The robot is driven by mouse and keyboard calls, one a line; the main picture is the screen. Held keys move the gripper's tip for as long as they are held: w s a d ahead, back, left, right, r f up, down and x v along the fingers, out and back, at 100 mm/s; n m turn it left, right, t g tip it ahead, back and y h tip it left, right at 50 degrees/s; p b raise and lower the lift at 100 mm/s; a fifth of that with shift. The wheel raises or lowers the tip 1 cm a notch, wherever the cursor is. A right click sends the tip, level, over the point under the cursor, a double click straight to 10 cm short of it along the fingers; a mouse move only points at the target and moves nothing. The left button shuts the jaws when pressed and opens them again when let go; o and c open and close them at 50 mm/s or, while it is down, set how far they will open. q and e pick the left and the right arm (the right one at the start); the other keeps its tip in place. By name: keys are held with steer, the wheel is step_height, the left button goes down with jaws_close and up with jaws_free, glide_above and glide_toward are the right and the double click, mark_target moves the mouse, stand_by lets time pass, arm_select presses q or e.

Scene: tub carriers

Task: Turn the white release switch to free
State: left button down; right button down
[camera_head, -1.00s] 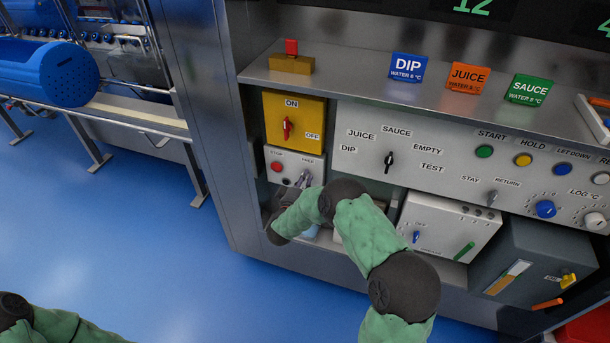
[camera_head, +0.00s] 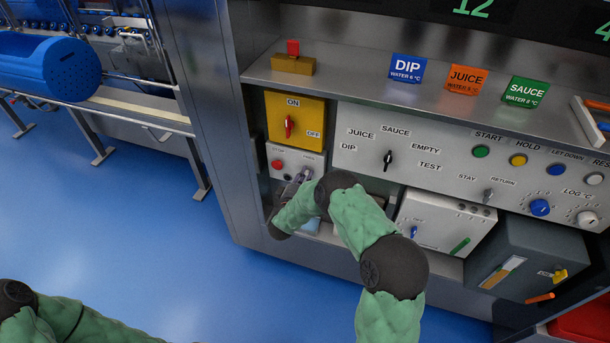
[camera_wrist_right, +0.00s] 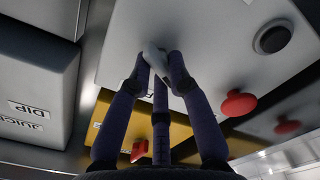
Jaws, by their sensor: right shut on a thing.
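The white release switch (camera_wrist_right: 154,56) is a pale lever on a light box (camera_wrist_right: 215,45). In the right wrist view my right gripper (camera_wrist_right: 158,68) has its dark fingers closed around the lever. In the head view the right gripper (camera_head: 301,181) reaches the small white box (camera_head: 286,158) below the yellow panel. There the gripper and my forearm hide most of the switch, and its exact angle is hard to tell. My left arm shows at the lower left, its gripper out of the frame.
A red button (camera_wrist_right: 238,103) and a black round knob (camera_wrist_right: 272,38) sit close to the fingers. The yellow panel (camera_head: 307,104) with a red switch (camera_head: 289,126) is just above. A white control panel (camera_head: 432,168) lies to the right. Blue floor (camera_head: 180,260) is open at left.

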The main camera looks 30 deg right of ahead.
steer(key=shift+d, duration=0.15)
steer(key=c, duration=1)
jaws_free()
steer(key=shift+s, duration=0.1)
steer(key=shift+c, duration=0.2)
steer(key=v, duration=1.2)
